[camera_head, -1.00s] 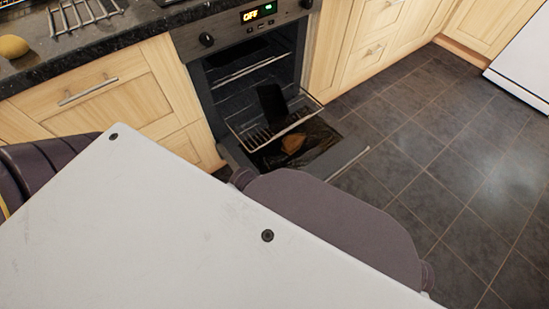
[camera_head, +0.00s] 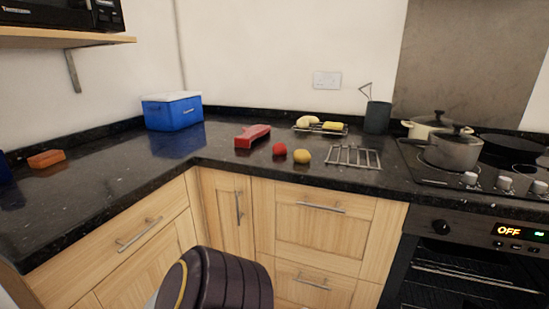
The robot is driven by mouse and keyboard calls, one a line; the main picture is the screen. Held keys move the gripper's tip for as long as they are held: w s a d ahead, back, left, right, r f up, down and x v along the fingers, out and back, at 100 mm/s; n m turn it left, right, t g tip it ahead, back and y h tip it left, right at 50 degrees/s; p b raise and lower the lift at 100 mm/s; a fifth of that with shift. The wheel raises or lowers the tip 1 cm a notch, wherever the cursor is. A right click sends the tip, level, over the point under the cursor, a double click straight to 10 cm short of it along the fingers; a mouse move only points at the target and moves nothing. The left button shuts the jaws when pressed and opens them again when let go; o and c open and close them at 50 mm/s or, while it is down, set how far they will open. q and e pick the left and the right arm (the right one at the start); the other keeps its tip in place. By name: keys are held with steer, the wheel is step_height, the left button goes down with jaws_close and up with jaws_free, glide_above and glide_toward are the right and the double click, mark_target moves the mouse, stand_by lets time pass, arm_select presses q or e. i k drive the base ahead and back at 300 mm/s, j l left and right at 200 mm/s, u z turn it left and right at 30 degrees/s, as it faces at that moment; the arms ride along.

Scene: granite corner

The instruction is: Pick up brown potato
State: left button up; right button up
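A small rounded yellow-brown item (camera_head: 302,157), which looks like the potato, lies on the black granite counter (camera_head: 330,187) near its front edge. It sits just right of a round red item (camera_head: 279,149) and left of a metal rack. Nothing holds it. Neither of my grippers is in view. A dark rounded part of my own arm shows at the bottom, in front of the cabinets, well below the counter.
A red object (camera_head: 252,135), a blue box with a white lid (camera_head: 172,111), a metal rack (camera_head: 354,157) and a dark green holder (camera_head: 377,117) stand on the counter. Pots (camera_head: 452,150) sit on the hob at right, above the oven (camera_head: 468,262). A shelf (camera_head: 60,38) overhangs at upper left.

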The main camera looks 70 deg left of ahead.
mark_target(300, 156)
steer(key=u, duration=2.1)
steer(key=i+z, duration=0.2)
steer(key=z, duration=0.25)
steer(key=i+z, duration=0.15)
steer(key=z, duration=0.35)
